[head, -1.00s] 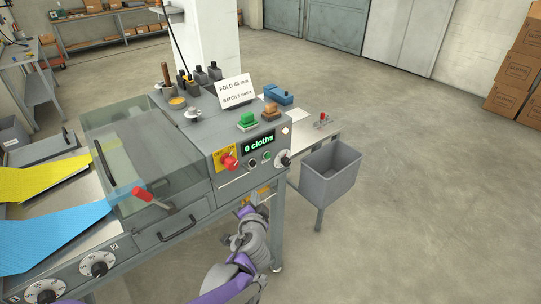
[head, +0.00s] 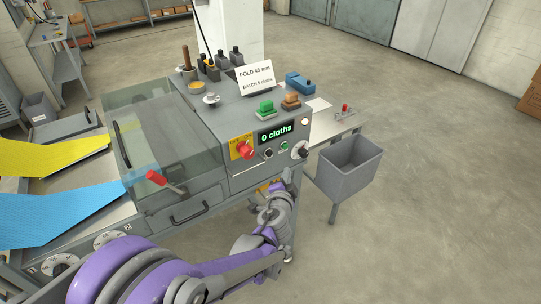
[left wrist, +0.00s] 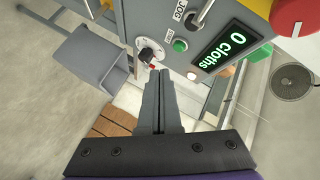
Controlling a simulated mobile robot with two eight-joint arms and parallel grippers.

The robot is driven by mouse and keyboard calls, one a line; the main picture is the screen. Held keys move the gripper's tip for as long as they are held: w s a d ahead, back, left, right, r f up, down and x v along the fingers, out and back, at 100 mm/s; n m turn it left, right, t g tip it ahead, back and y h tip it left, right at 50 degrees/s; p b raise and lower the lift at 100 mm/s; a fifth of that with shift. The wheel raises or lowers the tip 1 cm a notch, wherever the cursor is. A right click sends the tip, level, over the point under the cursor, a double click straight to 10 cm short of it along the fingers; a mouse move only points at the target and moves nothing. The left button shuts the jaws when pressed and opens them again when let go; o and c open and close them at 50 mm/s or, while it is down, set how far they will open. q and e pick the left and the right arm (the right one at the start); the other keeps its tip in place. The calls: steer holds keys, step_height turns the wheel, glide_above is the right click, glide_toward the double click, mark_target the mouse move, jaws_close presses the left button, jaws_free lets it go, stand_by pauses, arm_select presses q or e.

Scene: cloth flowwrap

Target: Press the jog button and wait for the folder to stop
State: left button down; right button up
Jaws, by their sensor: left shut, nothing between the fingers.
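The folder's control panel (head: 258,170) faces me in the head view. The jog button (head: 268,153) is dark with a pale rim, left of a green button (head: 284,146) and under the display (head: 276,133), which reads "0 cloths". In the left wrist view the jog button (left wrist: 203,14) is at the top beside its JOG label. My left gripper (head: 289,179) is below the panel's right part, under the dial (head: 300,150). In the left wrist view its shut, empty fingers (left wrist: 158,74) point at the panel, near the dial (left wrist: 150,52). Contact cannot be told. My right gripper is out of view.
A red stop button (head: 245,149) sits left of the jog button. A yellow cloth (head: 48,158) and a blue cloth (head: 62,216) lie on the infeed at left. A grey bin (head: 347,170) stands right of the panel. Open floor lies at right.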

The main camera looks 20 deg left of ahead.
mark_target(269, 153)
arm_select(q)
steer(key=w+a+b, duration=0.2)
steer(key=w+a, duration=0.2)
steer(key=a, duration=0.1)
steer(key=shift+a+b, duration=0.15)
steer(key=shift+b, duration=0.15)
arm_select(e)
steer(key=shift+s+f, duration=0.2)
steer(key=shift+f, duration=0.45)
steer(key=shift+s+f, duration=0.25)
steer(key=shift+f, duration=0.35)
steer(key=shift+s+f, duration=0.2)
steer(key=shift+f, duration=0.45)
arm_select(q)
steer(key=shift+w+a, duration=0.3)
steer(key=shift+a, duration=0.05)
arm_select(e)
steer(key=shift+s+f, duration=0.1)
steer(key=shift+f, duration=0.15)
